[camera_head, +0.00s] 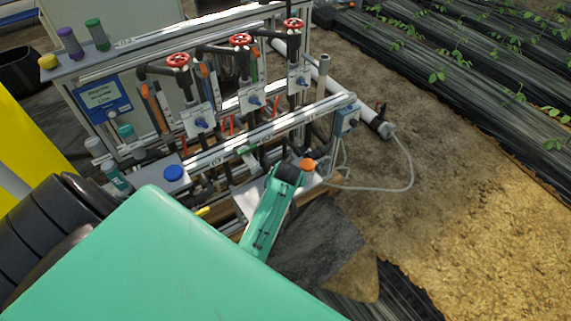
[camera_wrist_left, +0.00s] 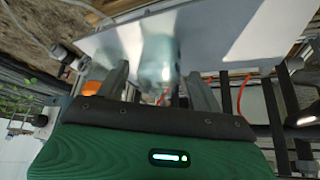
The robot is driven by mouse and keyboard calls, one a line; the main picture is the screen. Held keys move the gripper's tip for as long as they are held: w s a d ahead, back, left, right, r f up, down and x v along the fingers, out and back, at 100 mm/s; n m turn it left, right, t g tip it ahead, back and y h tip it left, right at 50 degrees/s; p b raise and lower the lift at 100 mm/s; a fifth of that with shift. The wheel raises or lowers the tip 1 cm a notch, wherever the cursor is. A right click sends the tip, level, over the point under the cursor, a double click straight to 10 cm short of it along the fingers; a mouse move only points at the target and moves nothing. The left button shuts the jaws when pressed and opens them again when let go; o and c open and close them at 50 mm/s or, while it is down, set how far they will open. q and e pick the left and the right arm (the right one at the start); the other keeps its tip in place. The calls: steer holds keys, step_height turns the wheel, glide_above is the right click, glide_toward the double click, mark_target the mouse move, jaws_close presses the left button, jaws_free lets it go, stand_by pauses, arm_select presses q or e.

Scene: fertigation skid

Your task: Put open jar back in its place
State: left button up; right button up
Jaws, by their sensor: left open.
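My left gripper (camera_head: 296,172) is at the front of the skid, over a pale lower shelf (camera_head: 245,197). In the left wrist view its two dark fingers (camera_wrist_left: 160,90) are apart. A clear, pale bluish jar (camera_wrist_left: 160,58) shows between and just beyond the fingers, against the white shelf surface (camera_wrist_left: 225,38). I cannot tell whether the fingers touch it, and its mouth is not clear. The gripper hides this jar in the head view. An orange lid or cap (camera_head: 308,164) sits right beside the gripper; orange also shows in the left wrist view (camera_wrist_left: 91,88). My right gripper is not in view.
Red valve wheels (camera_head: 240,40) and pipes stand behind. A grey hose (camera_head: 410,170) loops over open soil at right.

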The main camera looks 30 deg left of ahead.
arm_select(q)
steer(key=p+v, duration=0.2)
steer(key=v, duration=0.6)
steer(key=s+d+f+m+g+h, duration=0.1)
steer(key=s+d+m, duration=0.3)
steer(key=s, duration=0.8)
steer(key=s+d+f+m+h, duration=0.2)
steer(key=s+d+m, duration=0.3)
steer(key=s+d, duration=0.3)
steer(key=s+h, duration=0.1)
steer(key=s, duration=0.3)
steer(key=shift+s+d+f+g, duration=0.2)
steer(key=shift+s+f+g, duration=0.1)
steer(key=shift+g, duration=0.1)
arm_select(e)
step_height(320, 180, down, 4)
steer(key=shift+r, duration=0.1)
steer(key=shift+w, duration=0.1)
